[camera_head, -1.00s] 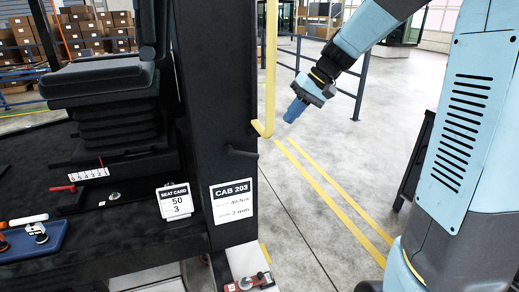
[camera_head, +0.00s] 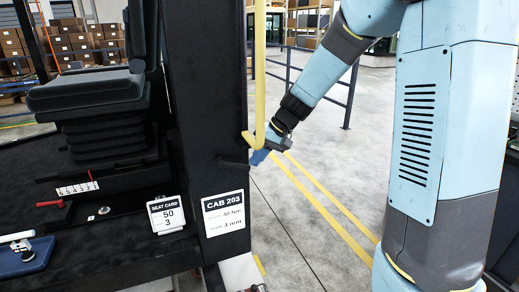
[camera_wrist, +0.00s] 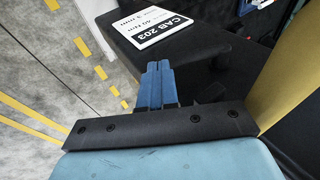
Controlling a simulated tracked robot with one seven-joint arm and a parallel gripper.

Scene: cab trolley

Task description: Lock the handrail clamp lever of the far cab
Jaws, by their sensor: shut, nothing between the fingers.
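The yellow handrail (camera_head: 260,75) runs down beside the dark cab post (camera_head: 206,110) and ends in a bent foot. A short dark lever (camera_head: 234,164) sticks out of the post just below that foot; I cannot tell if it is locked. My gripper (camera_head: 259,158) is at the foot of the handrail, right of the lever's end. Its blue fingers are together and empty. Contact with the lever cannot be told. In the wrist view the shut fingers (camera_wrist: 157,82) point toward the post, with the handrail (camera_wrist: 285,75) at right. A dark piece beside the fingers may be the lever.
A CAB 203 sign (camera_head: 223,213) is on the post. A seat (camera_head: 88,85), a seat card (camera_head: 166,214) and a blue tray (camera_head: 27,258) are on the cab floor at left. Blue railings (camera_head: 350,95) stand behind. The grey floor at right is clear around yellow lines.

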